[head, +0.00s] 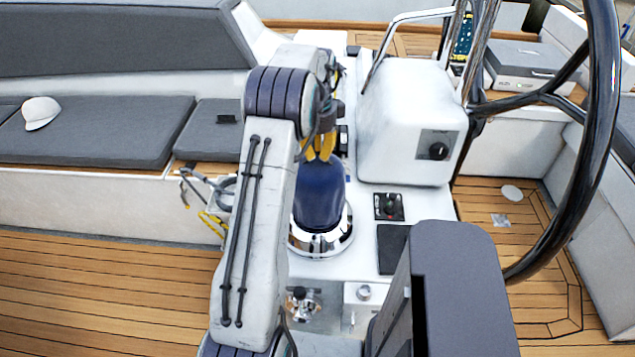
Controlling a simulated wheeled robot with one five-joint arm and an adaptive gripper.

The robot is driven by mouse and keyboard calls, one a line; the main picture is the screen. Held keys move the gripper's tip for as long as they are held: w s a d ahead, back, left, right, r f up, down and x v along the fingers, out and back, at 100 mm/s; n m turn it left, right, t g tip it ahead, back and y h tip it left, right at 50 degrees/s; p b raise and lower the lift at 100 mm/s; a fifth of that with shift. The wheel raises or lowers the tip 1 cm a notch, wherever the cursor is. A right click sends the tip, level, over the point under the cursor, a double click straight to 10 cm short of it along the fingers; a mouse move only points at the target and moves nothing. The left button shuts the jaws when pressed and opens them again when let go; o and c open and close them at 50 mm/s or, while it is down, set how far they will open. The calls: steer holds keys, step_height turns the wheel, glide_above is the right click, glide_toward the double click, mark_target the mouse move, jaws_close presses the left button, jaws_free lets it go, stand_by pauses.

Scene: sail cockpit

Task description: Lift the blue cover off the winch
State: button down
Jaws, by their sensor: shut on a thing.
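The blue cover (319,196) stands upright over the winch, near the middle of the head view. The winch shows as a shiny chrome base (322,241) around the cover's lower edge, on a white console. My gripper (320,150), with yellow fingers, is at the top of the cover and shut on it. My arm hides the left side of the cover and part of the winch base. I see no clear gap between the cover and the chrome base.
A white pedestal (412,120) and a black steering wheel (590,150) stand to the right. Grey cushions (100,130) with a white cap (41,112) lie on the left bench. The wooden deck at lower left is clear.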

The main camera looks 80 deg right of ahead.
steer(key=shift+r+p, duration=1.6)
steer(key=shift+r, duration=0.5)
step_height(320, 180, up, 4)
steer(key=p, duration=0.3)
steer(key=shift+p, duration=0.3)
steer(key=shift+r, duration=2.15)
